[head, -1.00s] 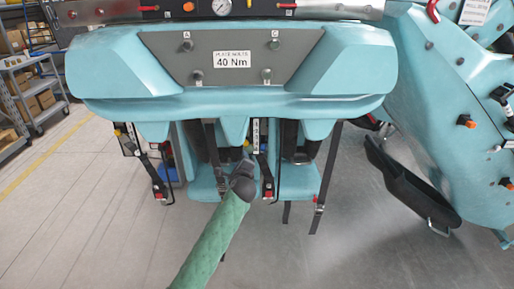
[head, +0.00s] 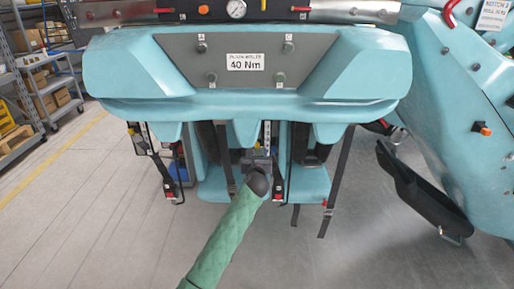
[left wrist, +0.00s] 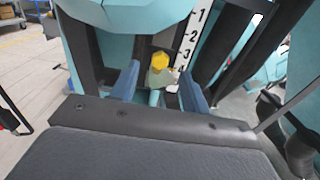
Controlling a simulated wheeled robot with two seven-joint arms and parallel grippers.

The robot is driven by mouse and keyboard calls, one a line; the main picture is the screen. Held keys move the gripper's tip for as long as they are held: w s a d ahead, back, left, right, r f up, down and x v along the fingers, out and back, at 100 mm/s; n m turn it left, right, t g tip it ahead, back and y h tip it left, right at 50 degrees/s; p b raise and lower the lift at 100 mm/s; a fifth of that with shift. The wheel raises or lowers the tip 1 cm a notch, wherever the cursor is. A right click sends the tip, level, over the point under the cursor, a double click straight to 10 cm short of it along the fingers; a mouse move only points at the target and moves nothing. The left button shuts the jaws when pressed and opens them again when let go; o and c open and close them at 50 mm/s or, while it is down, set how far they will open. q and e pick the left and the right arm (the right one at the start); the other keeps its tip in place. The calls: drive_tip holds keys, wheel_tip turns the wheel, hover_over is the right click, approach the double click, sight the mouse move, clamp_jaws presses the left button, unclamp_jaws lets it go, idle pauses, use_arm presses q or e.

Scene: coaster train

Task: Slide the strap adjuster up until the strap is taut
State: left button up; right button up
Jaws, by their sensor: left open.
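A yellow six-sided knob (left wrist: 160,62) with a dull olive part below it sits beside a white numbered scale (left wrist: 190,40) in the left wrist view. It looks like the strap adjuster, but I cannot be sure. My left gripper (left wrist: 159,90) is open, its two blue fingers on either side of the knob's lower part; I cannot tell if they touch it. My right gripper is not in view.
The teal train front (head: 130,80) overhangs the seats, with a 40 Nm label (head: 245,62). Another loose strap (head: 337,180) hangs at right. A black curved part (head: 415,190) is beyond it. Shelves (head: 40,80) stand at far left. The floor in front is clear.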

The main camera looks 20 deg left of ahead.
sight(257, 145)
use_arm(q)
drive_tip(key=shift+x, duration=2.2)
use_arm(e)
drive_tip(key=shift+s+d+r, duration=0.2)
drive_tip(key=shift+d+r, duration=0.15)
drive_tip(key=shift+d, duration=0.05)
use_arm(q)
clamp_jaws()
drive_tip(key=shift+r+p, duration=0.3)
drive_tip(key=shift+p, duration=0.25)
wheel_tip(257, 145, up, 2)
drive_tip(key=p, duration=0.2)
drive_tip(key=shift+r+p, duration=0.2)
drive_tip(key=shift+p, duration=0.15)
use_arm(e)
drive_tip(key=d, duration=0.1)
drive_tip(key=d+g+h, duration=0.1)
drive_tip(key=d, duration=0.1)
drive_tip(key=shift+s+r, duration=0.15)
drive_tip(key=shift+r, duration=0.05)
use_arm(q)
unclamp_jaws()
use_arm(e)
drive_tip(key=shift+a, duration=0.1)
